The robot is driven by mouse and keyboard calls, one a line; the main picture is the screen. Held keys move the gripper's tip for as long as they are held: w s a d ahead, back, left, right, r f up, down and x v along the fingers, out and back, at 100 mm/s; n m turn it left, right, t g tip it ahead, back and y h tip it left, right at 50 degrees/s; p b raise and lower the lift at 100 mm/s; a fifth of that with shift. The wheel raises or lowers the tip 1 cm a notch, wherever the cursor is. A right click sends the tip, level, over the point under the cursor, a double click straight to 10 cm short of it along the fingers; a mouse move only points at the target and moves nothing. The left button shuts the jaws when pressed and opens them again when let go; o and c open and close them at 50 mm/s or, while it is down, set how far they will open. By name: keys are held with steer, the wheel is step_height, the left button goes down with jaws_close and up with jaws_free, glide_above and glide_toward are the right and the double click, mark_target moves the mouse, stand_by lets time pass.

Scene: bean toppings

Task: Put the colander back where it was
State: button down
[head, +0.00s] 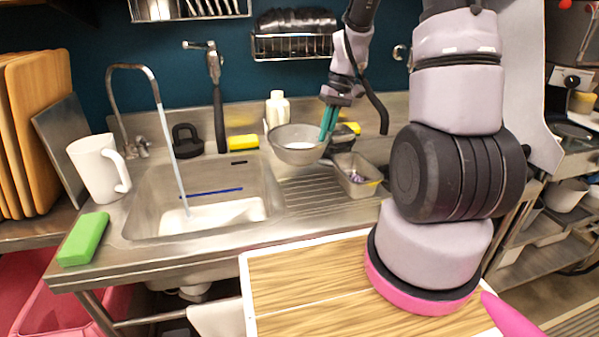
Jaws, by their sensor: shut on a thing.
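The colander (297,148) is a grey metal bowl at the back of the steel counter, right of the sink (172,190). It appears roughly level, over or on the ribbed drainboard (310,190); I cannot tell whether it touches the surface. My gripper (328,128) points down at the bowl's right side, with its green fingers shut on the rim. The fingertips are partly hidden at the bowl. Water runs from the tall faucet (150,78) into the sink.
A small metal container (356,176) stands close right of the colander. A white mug (97,167) and a green block (84,239) are left of the sink. The drainboard's front is clear.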

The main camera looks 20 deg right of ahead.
steer(key=shift+f, duration=3.8)
steer(key=shift+f, duration=0.1)
steer(key=c, duration=1)
jaws_free()
steer(key=shift+f, duration=0.1)
steer(key=s+v, duration=0.1)
steer(key=v, duration=1.1)
steer(key=s+a+r+m+t, duration=0.1)
steer(key=s+r+t, duration=0.1)
steer(key=s+r, duration=0.3)
steer(key=s+a+r+m+t, duration=0.2)
steer(key=s+r, duration=0.4)
steer(key=r, duration=0.4)
steer(key=s+a+r+m+t+h, duration=0.1)
steer(key=s+a+r+m+t, duration=0.1)
steer(key=s+r+t, duration=0.2)
steer(key=shift+s+a+r, duration=0.1)
steer(key=shift+s+r, duration=0.45)
steer(key=shift+r, duration=0.4)
steer(key=shift+s+a+r, duration=0.1)
steer(key=shift+s+r, duration=0.45)
steer(key=shift+r, duration=0.4)
